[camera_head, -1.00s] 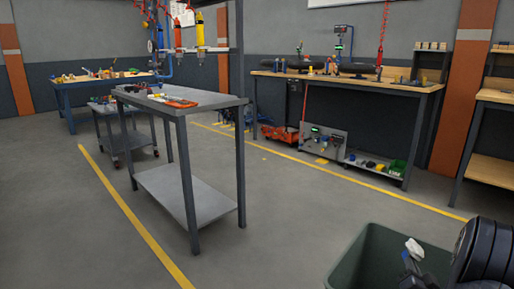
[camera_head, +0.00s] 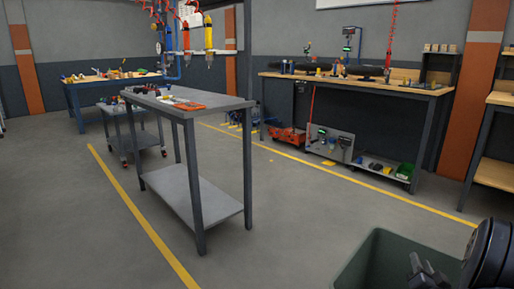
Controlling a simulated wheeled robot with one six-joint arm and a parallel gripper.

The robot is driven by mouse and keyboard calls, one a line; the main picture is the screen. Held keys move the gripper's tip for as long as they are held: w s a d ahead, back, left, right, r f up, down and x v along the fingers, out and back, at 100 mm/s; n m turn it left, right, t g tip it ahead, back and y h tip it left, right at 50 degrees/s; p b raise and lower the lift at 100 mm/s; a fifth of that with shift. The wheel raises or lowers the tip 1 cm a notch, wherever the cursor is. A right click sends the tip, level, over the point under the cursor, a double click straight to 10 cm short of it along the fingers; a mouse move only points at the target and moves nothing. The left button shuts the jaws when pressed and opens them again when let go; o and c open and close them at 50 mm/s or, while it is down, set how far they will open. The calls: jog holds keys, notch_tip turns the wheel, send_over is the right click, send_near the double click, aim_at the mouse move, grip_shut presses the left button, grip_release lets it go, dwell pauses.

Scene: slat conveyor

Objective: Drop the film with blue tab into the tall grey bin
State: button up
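A large grey-green bin (camera_head: 372,257) stands at the lower right, cut off by the bottom edge of the picture. My gripper (camera_head: 428,276) is over the bin's opening at the right, partly cut off by the frame edge. Its fingers are dark and small here, so I cannot tell whether they are open or shut. No film with a blue tab is visible now. The bottom of the bin is out of view.
A grey metal table (camera_head: 222,101) with tools stands left of the bin, with a small cart (camera_head: 110,108) behind it. A long workbench (camera_head: 420,89) runs along the back wall. The floor between is clear.

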notch_tip(320, 180, up, 7)
jog(key=p, duration=0.2)
jog(key=shift+f, duration=0.2)
notch_tip(320, 180, down, 10)
jog(key=b, duration=0.4)
notch_tip(320, 180, up, 6)
jog(key=p, duration=0.3)
jog(key=shift+f, duration=0.25)
jog(key=shift+f, duration=0.1)
